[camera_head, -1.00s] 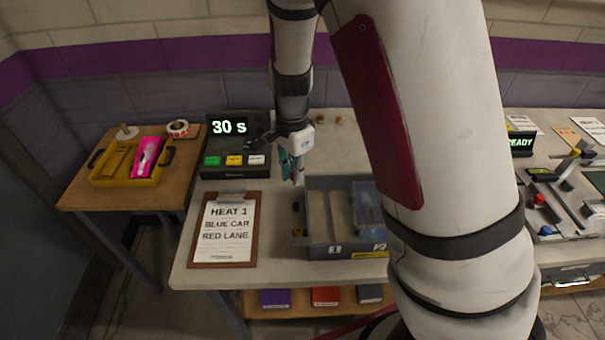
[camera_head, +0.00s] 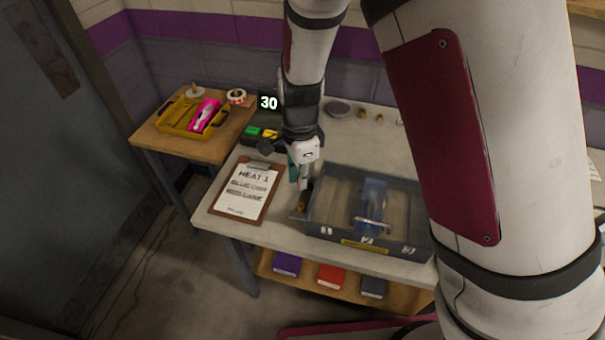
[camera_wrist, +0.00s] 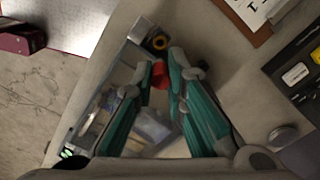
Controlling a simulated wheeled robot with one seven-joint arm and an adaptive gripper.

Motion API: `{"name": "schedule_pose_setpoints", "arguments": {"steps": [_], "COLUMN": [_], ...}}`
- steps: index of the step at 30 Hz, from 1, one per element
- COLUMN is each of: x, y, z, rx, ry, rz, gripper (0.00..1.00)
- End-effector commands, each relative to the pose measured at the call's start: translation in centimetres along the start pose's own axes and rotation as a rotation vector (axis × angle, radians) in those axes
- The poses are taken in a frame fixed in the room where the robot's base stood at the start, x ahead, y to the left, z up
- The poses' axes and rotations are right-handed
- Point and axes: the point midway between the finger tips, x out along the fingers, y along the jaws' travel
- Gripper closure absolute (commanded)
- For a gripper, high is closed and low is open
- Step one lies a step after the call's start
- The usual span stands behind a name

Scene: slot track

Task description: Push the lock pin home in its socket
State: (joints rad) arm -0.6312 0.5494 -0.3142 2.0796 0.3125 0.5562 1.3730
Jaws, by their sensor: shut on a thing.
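My gripper (camera_head: 301,184) is over the left end of a grey box with numbered compartments (camera_head: 385,246). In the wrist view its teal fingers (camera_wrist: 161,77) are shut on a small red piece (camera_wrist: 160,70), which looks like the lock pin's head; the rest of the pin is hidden. A yellow-ringed round hole (camera_wrist: 160,43), apparently the socket, sits in a dark fitting on the box's end, just beyond the fingertips. Whether the pin touches the socket cannot be told.
A clipboard (camera_head: 246,192) lies left of the box. A timer box with coloured buttons (camera_head: 252,134) stands behind it, partly hidden by my arm. A blue object (camera_head: 371,198) is in the box's middle. A side table holds a yellow tray (camera_head: 176,127). My arm hides the right side.

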Motion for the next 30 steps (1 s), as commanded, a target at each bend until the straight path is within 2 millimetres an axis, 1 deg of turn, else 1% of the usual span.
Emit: {"name": "schedule_pose_setpoints", "arguments": {"steps": [5,12,21,30], "x": [-0.1,2.3,4.8,5.8], "y": [0.2,0.0,0.0,0.0], "z": [0.0,-0.1,-0.1,0.0], "rx": [0.013,0.011,0.011,0.011], "ry": [0.000,0.000,-0.001,-0.001], "rz": [0.003,0.004,0.003,0.001], "gripper": [1.00,1.00,1.00,1.00]}}
